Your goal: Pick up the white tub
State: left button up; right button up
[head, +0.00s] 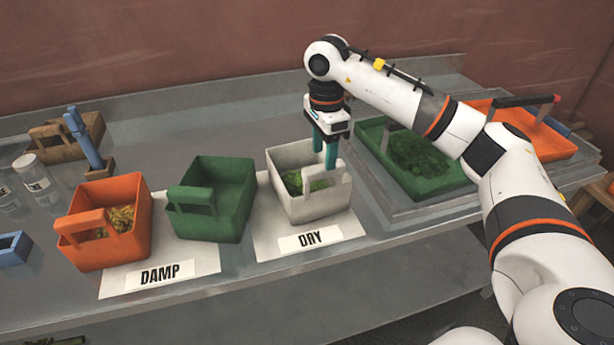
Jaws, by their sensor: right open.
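The white tub (312,208) stands upright on the sheet marked DRY (355,236), with some green leafy stuff in it. My right gripper (326,165) points down over the right part of the white tub, its two teal fingers apart. The fingertips are at about the height of the tub's rim, near its raised handle side. I cannot tell whether a wall of the tub lies between the fingers. My left gripper does not show.
A green tub (212,208) stands close left of the white one. An orange tub (105,235) with yellowish contents stands by the DAMP sheet (200,278). A green tray (440,187) and an orange tray (560,150) lie to the right, under my right arm. Glass jars (32,172) stand far left.

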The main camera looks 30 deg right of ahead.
aim_at(326, 173)
jog(key=f, duration=0.2)
jog(key=f+p, duration=0.2)
jog(key=f, duration=0.1)
jog(key=shift+s+d+f, duration=0.15)
jog(key=shift+s+f, duration=0.15)
jog(key=shift+s, duration=0.1)
jog(key=shift+f, duration=0.4)
jog(key=shift+c, duration=0.3)
jog(key=shift+r, duration=0.1)
grip_shut()
